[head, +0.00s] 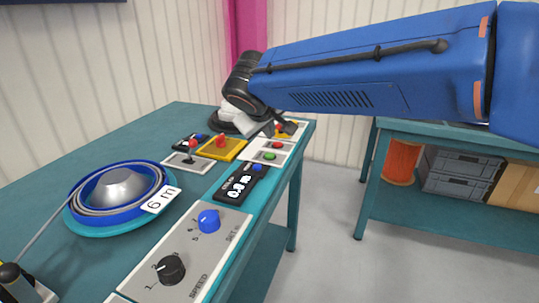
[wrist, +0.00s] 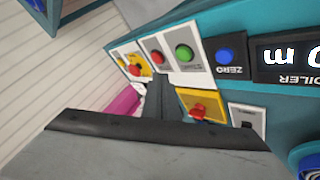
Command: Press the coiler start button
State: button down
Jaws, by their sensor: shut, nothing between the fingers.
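The coiler's green button (head: 270,156) sits on a white plate beside a red button (head: 277,145), near the table's right edge. In the wrist view the green button (wrist: 185,52) is right of the red button (wrist: 157,57); the small lettering is hard to read. My gripper (head: 288,128) is shut and empty, above the far end of the panel, beyond the green button in the head view. In the wrist view the fingertips (wrist: 157,80) appear just below the red button, left of and below the green one. I see no contact with the green button.
A blue ZERO button (wrist: 225,56) and a dark length display (head: 240,186) adjoin the plate. A blue reel (head: 118,190) tagged 6 m and a speed panel (head: 190,250) are nearer.

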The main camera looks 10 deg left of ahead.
aim_at(269, 157)
jog(key=shift+f, duration=1.7)
jog(key=shift+f, duration=0.15)
dwell(0.7)
jog(key=shift+f, duration=0.25)
